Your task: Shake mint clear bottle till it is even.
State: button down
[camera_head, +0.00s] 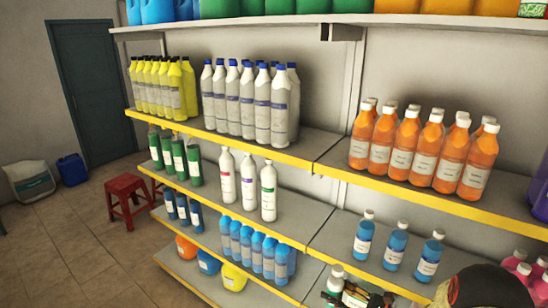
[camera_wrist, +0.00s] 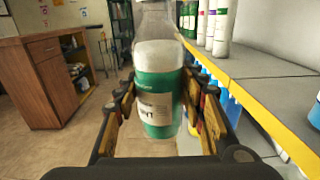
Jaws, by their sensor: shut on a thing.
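The mint clear bottle (camera_wrist: 158,85) stands roughly upright in the middle of the wrist view, its top cut off by the frame edge. It has green contents low down, a pale whitish layer above, and clear wall above that. A white label is on its lower front. My gripper (camera_wrist: 160,98) is shut on the bottle, a finger on each side. In the head view, the white-capped bottle (camera_head: 335,283) shows at the bottom edge, partly hidden by my gripper (camera_head: 362,295), in front of the lower shelf.
Shelves with yellow edges (camera_head: 440,205) hold orange bottles (camera_head: 422,150), grey blue-capped bottles (camera_head: 248,100), white bottles (camera_head: 247,185) and blue bottles (camera_head: 396,246). A shelf edge (camera_wrist: 262,118) runs close on the right in the wrist view. A red stool (camera_head: 128,197) stands on open floor at left.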

aim_at(343, 286)
jog(key=f, duration=0.3)
jog(key=shift+w+d+f, duration=0.15)
jog(key=shift+w+f, duration=0.2)
jog(key=shift+w, duration=0.05)
jog(key=r, duration=0.5)
jog(key=s+r, duration=0.1)
jog(key=r, duration=0.2)
jog(key=shift+a+r, duration=0.1)
jog(key=shift+a, duration=0.1)
jog(key=f, duration=0.5)
jog(key=w+f, duration=0.1)
jog(key=f, duration=0.2)
jog(key=shift+w+d, duration=0.1)
jog(key=shift+d, duration=0.15)
jog(key=shift+s+a+r, duration=0.2)
jog(key=shift+s+r, duration=0.1)
jog(key=shift+s, duration=0.2)
jog(key=shift+w+d+f, duration=0.1)
jog(key=shift+w+f, duration=0.05)
jog(key=shift+w, duration=0.1)
jog(key=shift+s, duration=0.15)
